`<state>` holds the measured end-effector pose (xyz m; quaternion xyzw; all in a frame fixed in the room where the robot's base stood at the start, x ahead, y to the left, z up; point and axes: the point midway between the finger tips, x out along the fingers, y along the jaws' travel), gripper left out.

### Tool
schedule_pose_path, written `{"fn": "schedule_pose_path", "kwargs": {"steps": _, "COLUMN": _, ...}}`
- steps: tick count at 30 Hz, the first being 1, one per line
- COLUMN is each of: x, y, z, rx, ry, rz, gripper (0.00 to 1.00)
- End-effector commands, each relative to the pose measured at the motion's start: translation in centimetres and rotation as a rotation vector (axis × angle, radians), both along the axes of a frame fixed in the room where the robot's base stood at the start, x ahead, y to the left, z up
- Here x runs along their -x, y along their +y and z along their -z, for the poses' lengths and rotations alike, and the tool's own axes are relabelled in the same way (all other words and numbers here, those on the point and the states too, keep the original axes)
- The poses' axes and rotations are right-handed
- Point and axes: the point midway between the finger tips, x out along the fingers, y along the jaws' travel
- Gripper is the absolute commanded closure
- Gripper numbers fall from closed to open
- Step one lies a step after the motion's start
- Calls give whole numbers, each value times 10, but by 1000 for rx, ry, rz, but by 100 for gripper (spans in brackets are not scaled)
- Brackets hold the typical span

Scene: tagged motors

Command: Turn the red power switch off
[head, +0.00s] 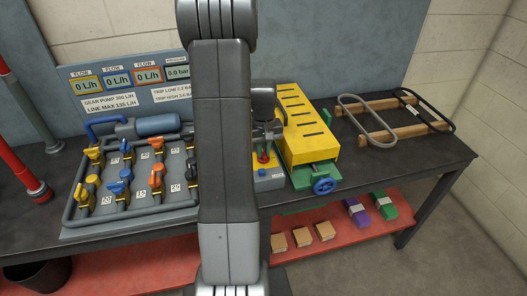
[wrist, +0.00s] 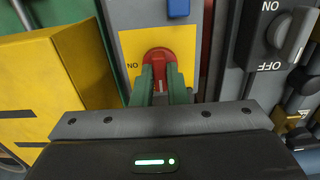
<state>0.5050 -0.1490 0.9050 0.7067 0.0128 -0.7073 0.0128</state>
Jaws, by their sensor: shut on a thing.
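The red power switch (wrist: 158,55) is a round rotary knob on a yellow plate (wrist: 131,42) in the wrist view.
A yellow slotted housing (head: 302,122) with a blue handwheel (head: 325,185) stands close to the right. A pipe panel (head: 127,222) with several valves lies left, partly behind my arm. A grey ON/OFF switch (wrist: 290,35) is right in the wrist view. Wire loops (head: 366,122) lie far right.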

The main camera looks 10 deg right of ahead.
Motion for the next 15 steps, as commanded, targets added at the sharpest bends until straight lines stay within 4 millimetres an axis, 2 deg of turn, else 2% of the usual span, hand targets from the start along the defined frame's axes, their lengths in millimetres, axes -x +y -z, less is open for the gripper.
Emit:
{"fn": "schedule_pose_path", "kwargs": {"steps": 10, "x": -1, "y": 0, "z": -1, "rx": 1, "ry": -2, "rz": -16, "gripper": 100}}
{"fn": "schedule_pose_path", "kwargs": {"steps": 11, "x": -1, "y": 0, "z": -1, "rx": 1, "ry": -2, "rz": -16, "gripper": 83}}
{"fn": "schedule_pose_path", "kwargs": {"steps": 12, "x": -1, "y": 0, "z": -1, "rx": 1, "ry": -2, "rz": -15, "gripper": 76}}
{"fn": "schedule_pose_path", "kwargs": {"steps": 14, "x": -1, "y": 0, "z": -1, "rx": 1, "ry": -2, "rz": -15, "gripper": 65}}
{"fn": "schedule_pose_path", "kwargs": {"steps": 15, "x": 0, "y": 0, "z": -1, "rx": 1, "ry": -1, "rz": -15, "gripper": 65}}
